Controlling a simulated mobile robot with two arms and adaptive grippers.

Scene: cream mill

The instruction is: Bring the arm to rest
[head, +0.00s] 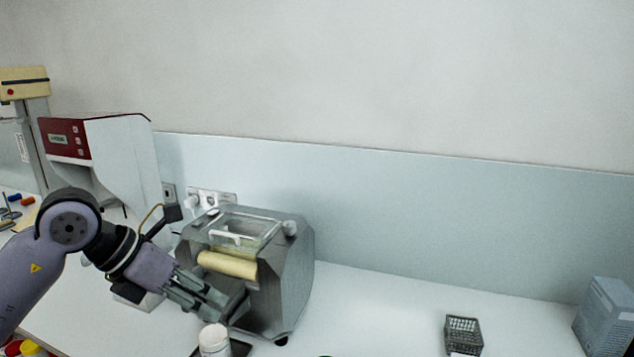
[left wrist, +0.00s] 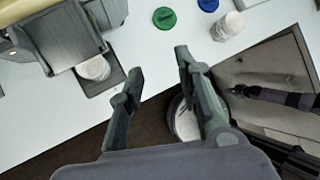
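My left arm enters the head view from the left, with its gripper (head: 215,300) just in front of the grey mill (head: 285,285) and its cream roller (head: 228,265). In the left wrist view my left gripper (left wrist: 160,65) has its two fingers spread, with nothing between the tips. A white tub (head: 214,342) stands in front of the mill, close to the gripper. It also shows in the left wrist view (left wrist: 93,68), under the mill's chute. A small dark and lavender arm-like part shows at the right of the left wrist view; its end is too small to read.
A red and white machine (head: 105,155) stands behind my left arm. A dark wire basket (head: 463,335) and a grey-blue box (head: 606,315) are at the right. Green (left wrist: 164,18) and blue (left wrist: 208,4) lids and a white jar (left wrist: 228,26) lie beyond my fingers. The bench centre is clear.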

